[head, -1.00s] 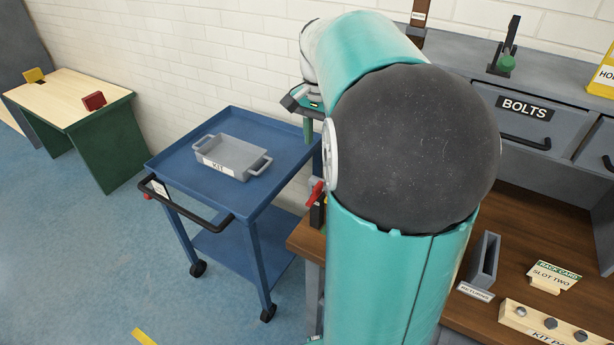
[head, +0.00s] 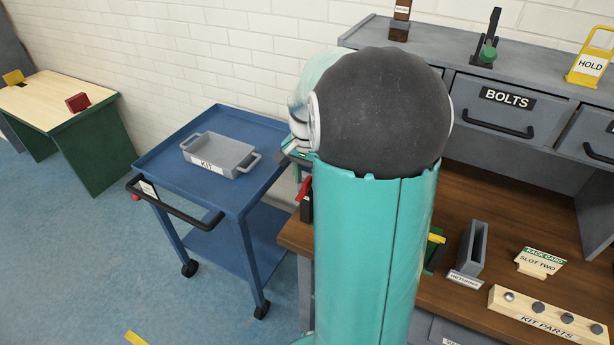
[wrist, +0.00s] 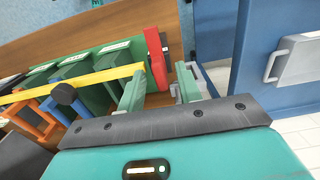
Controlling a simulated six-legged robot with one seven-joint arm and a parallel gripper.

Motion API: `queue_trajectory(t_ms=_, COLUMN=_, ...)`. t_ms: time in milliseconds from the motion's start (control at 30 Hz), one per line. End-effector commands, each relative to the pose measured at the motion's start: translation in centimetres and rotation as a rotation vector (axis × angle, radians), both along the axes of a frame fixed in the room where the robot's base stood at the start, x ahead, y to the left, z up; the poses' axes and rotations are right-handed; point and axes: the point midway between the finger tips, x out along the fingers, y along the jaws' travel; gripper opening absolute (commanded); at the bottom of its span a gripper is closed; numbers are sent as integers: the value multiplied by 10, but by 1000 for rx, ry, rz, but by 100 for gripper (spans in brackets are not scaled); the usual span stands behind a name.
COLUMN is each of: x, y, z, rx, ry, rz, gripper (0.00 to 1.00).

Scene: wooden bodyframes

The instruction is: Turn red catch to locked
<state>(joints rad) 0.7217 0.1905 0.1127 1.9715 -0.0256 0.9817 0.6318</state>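The red catch (head: 304,188) shows beside my arm at the left end of the wooden workbench in the head view. In the wrist view the red catch (wrist: 156,58) is a red bar standing against a dark mount, just ahead of my gripper. My gripper (wrist: 160,74) is open, with its two green fingers apart and the catch near the tips, roughly between them. I cannot tell whether either finger touches it. In the head view my arm hides most of the gripper. No locked marking can be read.
A blue cart (head: 243,195) with a grey KIT tray (head: 222,158) stands left of the workbench (head: 475,205). In the wrist view a yellow bar (wrist: 75,83) and several coloured holders lie left of the fingers. A returns slot (head: 472,248) stands right of my arm.

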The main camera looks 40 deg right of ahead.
Motion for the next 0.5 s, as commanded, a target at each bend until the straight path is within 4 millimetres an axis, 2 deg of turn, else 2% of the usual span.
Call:
queue_trajectory(t_ms=167, x=0, y=0, z=0, rx=0, ry=0, rz=0, gripper=35)
queue_trajectory(t_ms=333, x=0, y=0, z=0, rx=0, ry=0, rz=0, gripper=1)
queue_trajectory(t_ms=500, x=0, y=0, z=1, rx=-1, ry=0, rz=1, gripper=0)
